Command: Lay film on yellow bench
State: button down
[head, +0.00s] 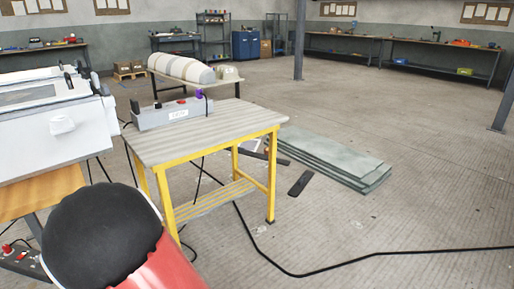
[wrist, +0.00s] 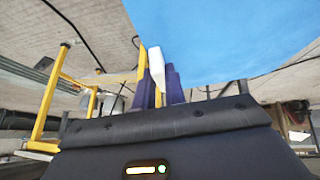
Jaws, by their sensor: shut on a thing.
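The yellow bench (head: 222,126) stands in the middle of the head view, with yellow legs and a grey slatted top. Its yellow legs also show at the left of the wrist view (wrist: 47,100). My gripper (wrist: 158,78) has purple fingers and is shut on a white piece (wrist: 155,60), its edge standing up between them. I take this to be the film; most of it is hidden.
A grey box (head: 172,114) with a cable sits along the bench top's back edge; the front top is clear. A white machine (head: 50,120) stands left. Grey-green sheets (head: 325,158) lie on the floor to the right. A black cable (head: 330,275) crosses the floor.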

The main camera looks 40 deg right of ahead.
aim_at(244, 115)
jog(key=l+z, duration=0.2)
jog(key=l, duration=0.2)
jog(key=i+l+z, duration=0.2)
jog(key=l, duration=0.2)
jog(key=l+z, duration=0.15)
jog(key=l, duration=0.25)
jog(key=i+l+z, duration=0.2)
jog(key=l, duration=0.2)
jog(key=l+z, duration=0.2)
jog(key=l, duration=0.15)
jog(key=i+l+z, duration=0.2)
jog(key=i+l, duration=0.05)
jog(key=l, duration=0.1)
